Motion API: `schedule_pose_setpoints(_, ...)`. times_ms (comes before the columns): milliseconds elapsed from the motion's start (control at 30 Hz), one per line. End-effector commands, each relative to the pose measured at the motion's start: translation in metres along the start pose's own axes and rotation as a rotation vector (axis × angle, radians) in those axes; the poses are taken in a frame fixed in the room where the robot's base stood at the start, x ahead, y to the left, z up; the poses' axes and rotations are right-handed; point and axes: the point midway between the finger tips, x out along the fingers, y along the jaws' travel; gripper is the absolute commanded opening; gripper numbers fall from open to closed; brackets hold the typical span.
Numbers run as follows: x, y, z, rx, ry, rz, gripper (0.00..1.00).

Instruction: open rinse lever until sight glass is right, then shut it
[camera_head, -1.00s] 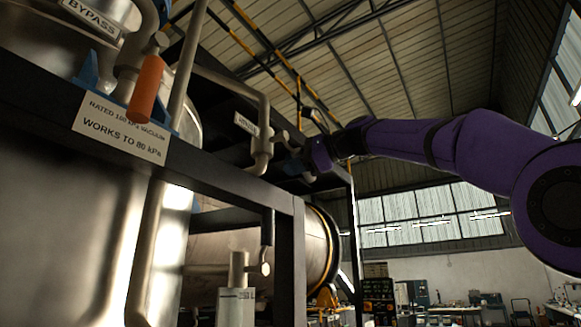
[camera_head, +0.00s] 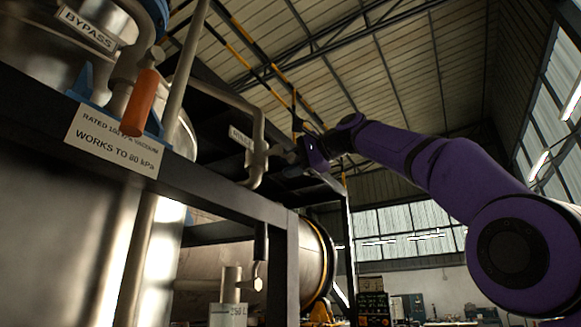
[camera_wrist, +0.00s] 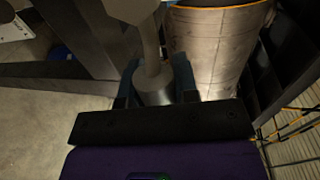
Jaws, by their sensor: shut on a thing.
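The rinse lever shows in the wrist view as a grey stem with a round metal grip (camera_wrist: 155,88). My gripper (camera_wrist: 156,82) is shut on it, one blue finger on each side. In the head view my gripper (camera_head: 294,155) is at the pipe valve (camera_head: 257,162) beside the RINSE tag (camera_head: 240,138); the lever is small and partly hidden there. Its angle is hard to judge. I cannot clearly identify the sight glass or read a level.
A large steel vessel (camera_head: 50,220) stands at the left, with an orange-handled bypass lever (camera_head: 139,102) and a "WORKS TO 80 kPa" sign (camera_head: 115,140). A dark frame beam (camera_head: 225,195) runs below the valve. A horizontal drum (camera_head: 310,262) lies behind.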

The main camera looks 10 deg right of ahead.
Motion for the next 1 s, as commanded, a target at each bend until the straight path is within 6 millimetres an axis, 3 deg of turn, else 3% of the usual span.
schedule_pose_setpoints(367, -0.001, -0.001, 0.000, -0.008, 0.003, -0.003, 0.00)
schedule_pose_setpoints(400, -0.001, -0.001, 0.000, -0.008, 0.003, -0.003, 0.37)
schedule_pose_setpoints(500, -0.001, -0.001, 0.000, -0.007, 0.002, -0.003, 0.54)
schedule_pose_setpoints(800, -0.003, -0.001, 0.000, -0.005, 0.002, -0.002, 0.54)
schedule_pose_setpoints(1000, -0.028, -0.001, 0.000, -0.005, 0.004, -0.002, 0.54)
